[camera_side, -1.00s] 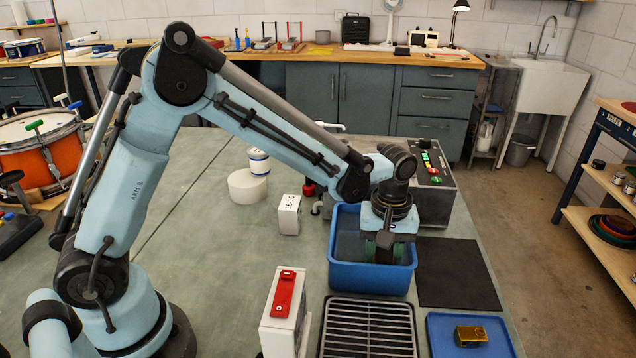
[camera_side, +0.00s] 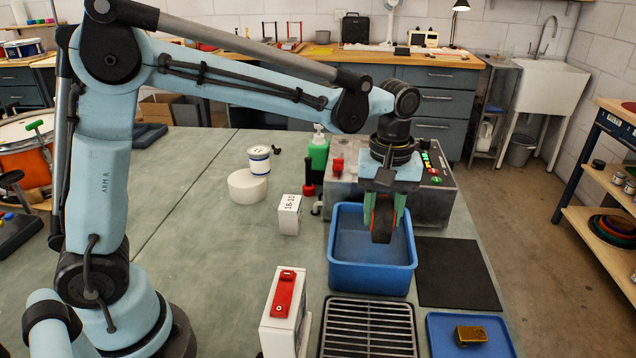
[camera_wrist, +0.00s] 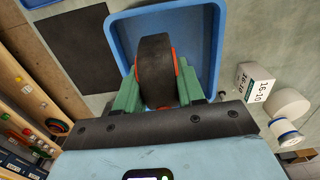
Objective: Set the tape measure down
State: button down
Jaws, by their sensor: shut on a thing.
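The tape measure (camera_side: 381,229) is a black, rounded thing with orange sides. My gripper (camera_side: 384,218) is shut on it, with a green finger on either side, and holds it above the blue bin (camera_side: 370,278). In the wrist view the tape measure (camera_wrist: 156,70) sits between the green fingers, with the bin (camera_wrist: 118,30) beneath. The part of the bin's floor that shows looks bare. The side view does not show clearly how far above the rim the tape measure hangs.
A dark flat mat (camera_side: 457,273) lies bare right of the bin. A control box (camera_side: 437,203) stands behind; white boxes (camera_side: 289,215) stand left.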

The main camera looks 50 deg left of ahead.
jog(key=s+a, duration=1)
jog(key=s, duration=0.4)
jog(key=shift+w+a+f, duration=0.1)
jog(key=shift+w+f, duration=0.05)
jog(key=shift+f, duration=2.45)
jog(key=shift+w+a+f, duration=0.1)
jog(key=shift+f, duration=2.5)
jog(key=shift+f, duration=0.1)
jog(key=c, duration=0.7)
grip_release()
jog(key=r+m+t, duration=0.2)
jog(key=r+m, duration=0.1)
jog(key=r, duration=0.1)
jog(key=d+r+m+t, duration=0.1)
jog(key=r+m+t, duration=0.2)
jog(key=r, duration=0.1)
jog(key=w+r+m+t, duration=0.1)
jog(key=r+m+t, duration=0.1)
jog(key=r+m, duration=0.1)
jog(key=shift+d+r, duration=0.4)
jog(key=shift+r, duration=0.2)
